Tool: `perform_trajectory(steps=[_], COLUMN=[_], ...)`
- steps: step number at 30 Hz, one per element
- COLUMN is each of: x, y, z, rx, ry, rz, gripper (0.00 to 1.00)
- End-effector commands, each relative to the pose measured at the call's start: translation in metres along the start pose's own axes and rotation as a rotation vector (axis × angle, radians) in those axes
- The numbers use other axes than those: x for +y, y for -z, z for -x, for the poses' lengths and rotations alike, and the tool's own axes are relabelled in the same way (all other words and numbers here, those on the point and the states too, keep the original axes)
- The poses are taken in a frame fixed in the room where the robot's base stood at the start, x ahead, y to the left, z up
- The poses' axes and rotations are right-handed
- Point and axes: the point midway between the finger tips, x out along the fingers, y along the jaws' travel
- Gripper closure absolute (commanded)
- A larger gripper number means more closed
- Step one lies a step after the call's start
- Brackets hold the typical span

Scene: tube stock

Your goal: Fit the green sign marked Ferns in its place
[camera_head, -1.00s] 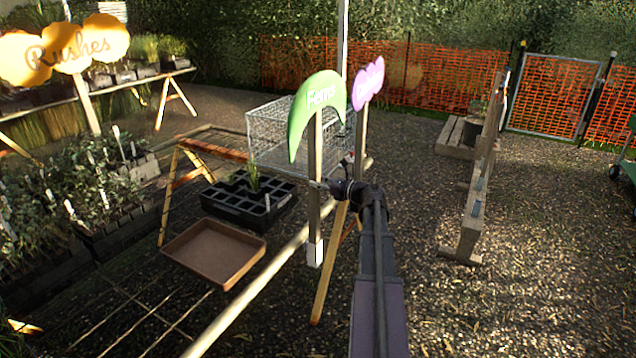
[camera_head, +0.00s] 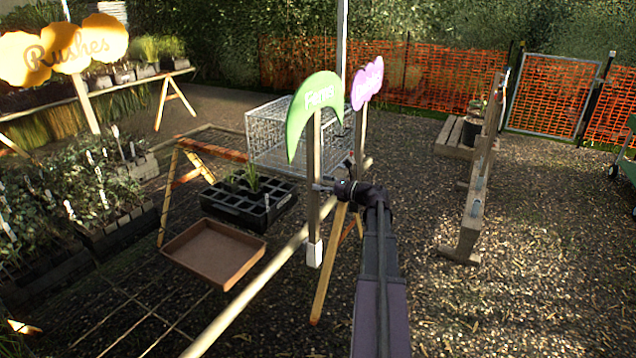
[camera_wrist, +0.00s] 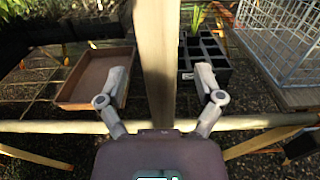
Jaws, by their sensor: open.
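The green crescent sign marked Ferns (camera_head: 316,98) stands upright on a wooden post (camera_head: 314,150). A white block (camera_head: 314,254) is at the post's foot, by the wooden rail of the bench. I cannot tell whether the post sits fully inside it. My gripper (camera_head: 322,188) is at the post's middle, reaching in from the right. In the wrist view my gripper (camera_wrist: 162,88) is open, with one finger on each side of the post (camera_wrist: 156,60). Gaps show between post and fingertips. The sign's face is out of the wrist view.
A purple sign (camera_head: 367,82) stands close behind, to the right. A wire cage (camera_head: 275,135), a black cell tray (camera_head: 250,205) and a brown tray (camera_head: 212,250) are on the bench at left. A low wooden stand (camera_head: 475,215) is at right. Gravel between is clear.

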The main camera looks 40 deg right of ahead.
Motion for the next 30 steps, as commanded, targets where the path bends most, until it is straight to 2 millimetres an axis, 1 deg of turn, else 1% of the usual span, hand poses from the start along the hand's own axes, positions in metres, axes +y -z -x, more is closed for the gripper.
perform_trajectory(steps=[5,12,18,24,30], x=[0.001,0.001,0.001,0.001,0.001], y=[0.000,0.000,0.000,0.000,0.000], z=[0.023,0.060,0.087,0.102,0.107], rx=[0.000,-0.001,-0.001,-0.001,-0.001], ry=[0.002,0.001,0.001,-0.001,-0.001], rz=[0.000,0.000,0.000,0.000,0.000], gripper=[0.15,0.15,0.15,0.15,0.15])
